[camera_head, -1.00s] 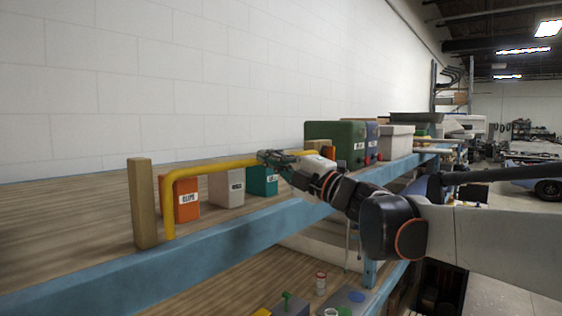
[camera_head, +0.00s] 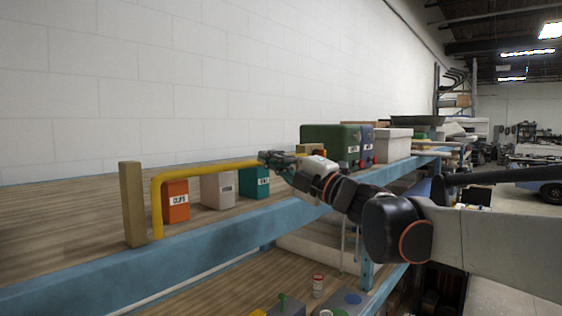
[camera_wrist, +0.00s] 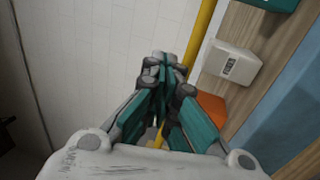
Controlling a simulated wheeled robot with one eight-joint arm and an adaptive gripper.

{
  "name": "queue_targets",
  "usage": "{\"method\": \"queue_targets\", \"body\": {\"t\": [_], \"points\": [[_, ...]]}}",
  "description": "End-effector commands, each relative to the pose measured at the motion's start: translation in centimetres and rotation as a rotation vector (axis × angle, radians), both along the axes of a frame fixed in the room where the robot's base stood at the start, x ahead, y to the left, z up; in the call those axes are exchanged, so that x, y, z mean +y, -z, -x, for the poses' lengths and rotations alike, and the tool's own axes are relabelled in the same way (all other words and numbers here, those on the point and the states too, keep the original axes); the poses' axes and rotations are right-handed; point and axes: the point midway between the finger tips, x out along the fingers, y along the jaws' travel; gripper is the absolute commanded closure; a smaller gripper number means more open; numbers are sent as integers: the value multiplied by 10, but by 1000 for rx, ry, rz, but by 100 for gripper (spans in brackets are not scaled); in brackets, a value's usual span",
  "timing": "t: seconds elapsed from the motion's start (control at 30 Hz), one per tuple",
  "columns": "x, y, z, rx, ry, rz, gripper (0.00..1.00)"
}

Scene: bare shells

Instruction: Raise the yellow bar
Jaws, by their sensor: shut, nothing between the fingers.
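The yellow bar (camera_head: 205,168) stands along the shelf's front edge, with an upright left leg and a long horizontal top. Its right part is hidden behind my gripper and arm. My gripper (camera_head: 264,157) is shut at the horizontal part, with nothing seen between the fingers. In the wrist view, the fingertips of my gripper (camera_wrist: 162,58) are together, and the yellow bar (camera_wrist: 201,38) runs beside and behind them. I cannot tell whether they touch it.
A wooden post (camera_head: 133,205) stands beside the bar's left leg. Orange (camera_head: 176,203), white (camera_head: 217,189) and teal (camera_head: 254,183) boxes stand behind the bar. A green bin (camera_head: 325,139) is farther right. The shelf's blue front beam (camera_head: 205,245) runs below.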

Motion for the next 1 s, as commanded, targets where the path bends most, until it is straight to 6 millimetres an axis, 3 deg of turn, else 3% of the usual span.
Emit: {"method": "queue_targets", "body": {"t": [0.53,1.0], "points": [[-68,-13,51,1,3,1,100],[-77,-18,60,-1,1,0,100]]}}
